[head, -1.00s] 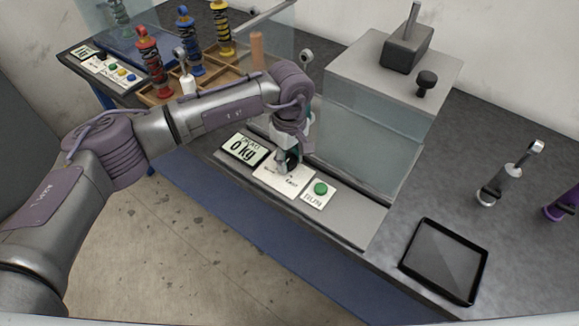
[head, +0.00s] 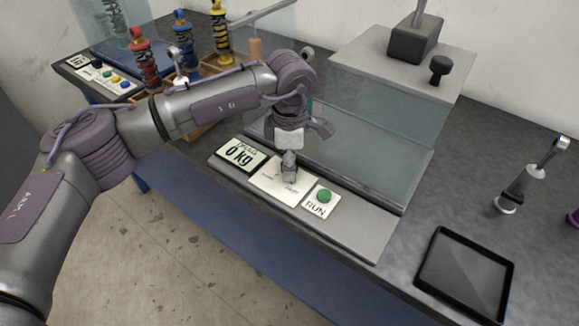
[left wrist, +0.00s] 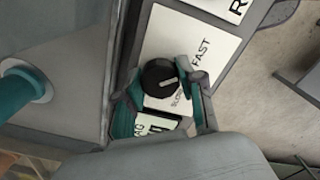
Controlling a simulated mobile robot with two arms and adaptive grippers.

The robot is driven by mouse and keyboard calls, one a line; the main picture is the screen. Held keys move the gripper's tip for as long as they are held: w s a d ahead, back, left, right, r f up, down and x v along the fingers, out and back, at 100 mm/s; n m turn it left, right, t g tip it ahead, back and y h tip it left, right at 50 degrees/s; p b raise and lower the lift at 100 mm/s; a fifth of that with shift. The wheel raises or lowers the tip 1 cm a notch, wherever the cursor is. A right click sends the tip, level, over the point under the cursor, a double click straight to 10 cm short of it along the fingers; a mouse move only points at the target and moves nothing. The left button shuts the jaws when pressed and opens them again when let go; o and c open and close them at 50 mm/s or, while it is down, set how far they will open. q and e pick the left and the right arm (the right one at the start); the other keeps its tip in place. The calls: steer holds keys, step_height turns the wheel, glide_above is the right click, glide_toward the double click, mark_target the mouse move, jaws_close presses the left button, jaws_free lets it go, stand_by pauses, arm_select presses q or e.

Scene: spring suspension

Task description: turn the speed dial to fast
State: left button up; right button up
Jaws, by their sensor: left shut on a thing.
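The speed dial (left wrist: 158,76) is a round black knob with a pale pointer line, on a white plate (left wrist: 160,34) lettered SLOW and FAST. In the left wrist view its pointer faces right, toward the side with the lettering; I cannot tell its exact setting. My left gripper (left wrist: 160,88) is shut on the dial, with its teal-padded fingers on either side. In the head view the left gripper (head: 289,178) reaches down onto the white plate (head: 269,187) and hides the dial. My right gripper is not in view.
A 0 kg display (head: 240,154) and a green RUN button (head: 324,196) flank the plate. A clear-walled press (head: 371,118) stands behind. Coloured springs stand back left.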

arm_select(q)
steer(key=shift+n, duration=0.4)
steer(key=o, duration=1.1)
steer(key=shift+o, duration=0.2)
steer(key=shift+r, duration=0.1)
step_height(320, 180, up, 12)
